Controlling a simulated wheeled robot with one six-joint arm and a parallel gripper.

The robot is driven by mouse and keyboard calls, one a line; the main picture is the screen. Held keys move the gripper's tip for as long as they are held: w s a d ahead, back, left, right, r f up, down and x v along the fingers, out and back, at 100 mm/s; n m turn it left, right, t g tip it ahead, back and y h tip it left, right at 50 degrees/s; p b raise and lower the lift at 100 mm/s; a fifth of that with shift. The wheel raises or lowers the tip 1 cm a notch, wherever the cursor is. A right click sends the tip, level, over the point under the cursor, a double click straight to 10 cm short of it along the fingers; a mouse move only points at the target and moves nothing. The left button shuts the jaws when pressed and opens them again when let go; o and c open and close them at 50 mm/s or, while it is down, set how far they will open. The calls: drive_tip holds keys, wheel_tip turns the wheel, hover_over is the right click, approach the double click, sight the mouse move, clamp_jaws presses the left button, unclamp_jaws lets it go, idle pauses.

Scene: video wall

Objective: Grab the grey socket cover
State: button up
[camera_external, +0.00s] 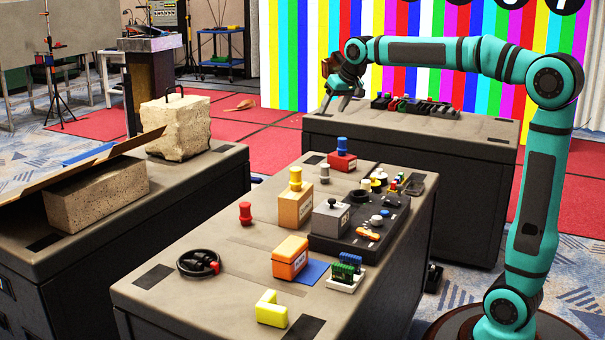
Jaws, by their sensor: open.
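A grey box with a small dark knob on top (331,219) stands at the left edge of a black panel (372,248) on the front table. It looks like the grey socket cover, but I cannot be sure of that. My gripper (341,104) is open, with nothing seen between its fingers. It is high in the picture, near the left end of the back table and well apart from the grey box. Nothing hides the front of the grey box.
An orange box with a yellow knob (295,206) stands close left of the grey box. An orange box (290,259) and a green-topped block (346,272) are in front.

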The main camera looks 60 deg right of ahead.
drive_tip(key=w+d+f+m+g+y, duration=0.1)
drive_tip(key=w+d+f+g, duration=0.2)
drive_tip(key=w+d+f, duration=0.3)
drive_tip(key=w+d+f+m+g, duration=0.2)
drive_tip(key=w+d+f, duration=0.1)
drive_tip(key=d+f, duration=0.4)
approach(325, 174)
drive_tip(key=shift+g+y, duration=0.3)
drive_tip(key=f, duration=0.1)
drive_tip(key=w+d+f, duration=0.1)
drive_tip(key=f, duration=0.1)
drive_tip(key=d+f, duration=0.1)
drive_tip(key=f, duration=0.1)
drive_tip(key=shift+w+d+f, duration=0.2)
drive_tip(key=shift+d+f, duration=0.05)
drive_tip(key=shift+s+a+f, duration=0.1)
drive_tip(key=shift+f, duration=1.25)
drive_tip(key=shift+a+f, duration=0.15)
drive_tip(key=shift+f, duration=1.2)
drive_tip(key=c, duration=1)
